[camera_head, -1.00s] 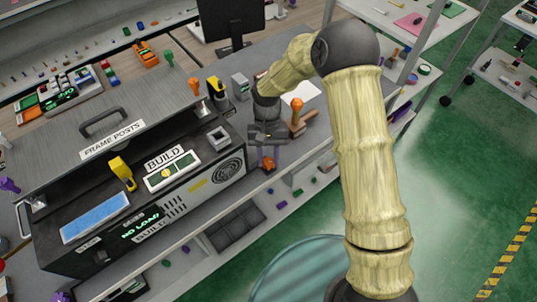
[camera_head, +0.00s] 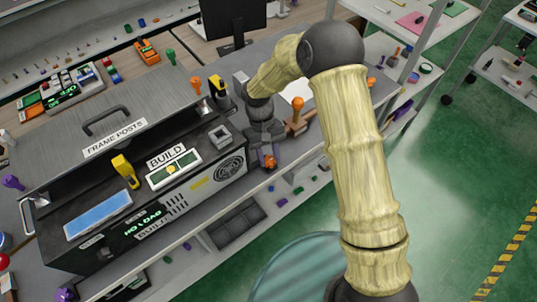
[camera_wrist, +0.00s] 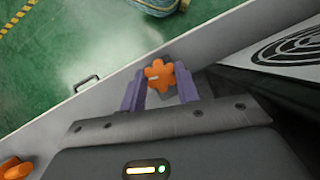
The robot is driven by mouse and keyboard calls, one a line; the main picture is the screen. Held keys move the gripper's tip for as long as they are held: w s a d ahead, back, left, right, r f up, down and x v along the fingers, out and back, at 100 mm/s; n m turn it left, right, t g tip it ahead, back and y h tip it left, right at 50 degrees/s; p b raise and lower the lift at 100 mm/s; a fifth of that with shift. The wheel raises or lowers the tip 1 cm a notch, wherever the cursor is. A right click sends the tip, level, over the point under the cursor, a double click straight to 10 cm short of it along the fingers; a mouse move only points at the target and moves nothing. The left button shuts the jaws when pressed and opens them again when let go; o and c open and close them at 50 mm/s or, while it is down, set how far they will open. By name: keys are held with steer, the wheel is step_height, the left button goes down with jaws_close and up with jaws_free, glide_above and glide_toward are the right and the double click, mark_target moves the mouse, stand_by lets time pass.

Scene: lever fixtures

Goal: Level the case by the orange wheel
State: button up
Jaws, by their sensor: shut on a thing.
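The dark case (camera_head: 185,205) with BUILD and FRAME POSTS labels stands on the grey bench in the head view. On its top is a green level-like panel (camera_head: 174,168) with a yellow spot left of its middle. The orange wheel (camera_head: 269,162) is low beside the case's right end; it also shows in the wrist view as a lobed knob (camera_wrist: 158,75). My gripper (camera_head: 267,154) is at the wheel. In the wrist view my gripper (camera_wrist: 159,80) has its two purple fingers on either side of the wheel, shut on it. The finger contact is partly hidden in the head view.
A yellow handle (camera_head: 124,170) and a blue screen (camera_head: 97,216) are on the case. An orange-topped post (camera_head: 298,104) stands on a wooden piece just behind my gripper. A monitor (camera_head: 234,20) is at the back. Green floor lies open to the right.

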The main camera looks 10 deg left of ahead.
steer(key=o, duration=1)
steer(key=shift+a, duration=0.1)
steer(key=shift+c, duration=0.2)
steer(key=shift+w+r, duration=0.1)
steer(key=shift+r, duration=0.05)
steer(key=b+v, duration=0.1)
steer(key=v, duration=1.6)
steer(key=shift+b, duration=0.35)
steer(key=shift+r, duration=0.15)
